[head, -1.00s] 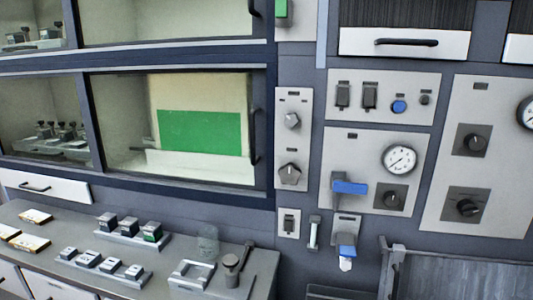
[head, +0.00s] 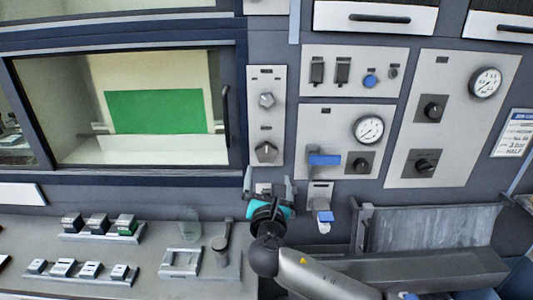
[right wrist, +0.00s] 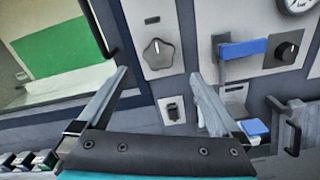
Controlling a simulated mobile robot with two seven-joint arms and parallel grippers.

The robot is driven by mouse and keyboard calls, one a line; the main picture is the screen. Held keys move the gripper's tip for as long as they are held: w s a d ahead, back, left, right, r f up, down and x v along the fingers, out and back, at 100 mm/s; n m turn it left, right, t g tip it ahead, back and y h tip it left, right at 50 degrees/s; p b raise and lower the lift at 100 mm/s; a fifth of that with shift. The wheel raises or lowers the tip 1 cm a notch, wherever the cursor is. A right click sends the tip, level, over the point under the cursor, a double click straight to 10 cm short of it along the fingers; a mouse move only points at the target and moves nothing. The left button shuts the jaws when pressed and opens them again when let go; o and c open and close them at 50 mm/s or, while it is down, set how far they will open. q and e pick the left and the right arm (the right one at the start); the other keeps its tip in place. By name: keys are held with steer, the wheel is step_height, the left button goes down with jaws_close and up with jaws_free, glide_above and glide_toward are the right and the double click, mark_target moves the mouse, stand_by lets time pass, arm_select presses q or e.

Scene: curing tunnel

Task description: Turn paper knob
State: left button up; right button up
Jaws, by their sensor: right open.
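A narrow light panel (head: 267,125) carries two grey knobs, one above the other. The upper knob (head: 266,100) is faceted. The lower knob (head: 265,152) is lobed, and it also shows in the right wrist view (right wrist: 158,54). Their labels are too small to read, so I cannot tell which is the paper knob. My right gripper (head: 268,183) is open and empty, its fingers pointing up at the panel just below the lower knob. In the right wrist view the fingertips (right wrist: 158,75) stand wide apart, on either side of and below that knob, without visibly touching it. My left gripper is out of view.
A blue-handled lever (head: 324,160) and a blue-tipped tap (head: 324,216) stick out right of the gripper. Dark knobs and gauges (head: 368,129) sit on panels further right. A glass-fronted cabinet (head: 160,107) is at left, above a counter with small blocks (head: 98,225).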

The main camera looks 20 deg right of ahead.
mark_target(267, 153)
steer(key=x, duration=1.1)
steer(key=shift+w+b, duration=0.25)
steer(key=shift+b, duration=0.15)
steer(key=shift+c, duration=0.2)
steer(key=shift+f, duration=0.1)
steer(key=c, duration=1.2)
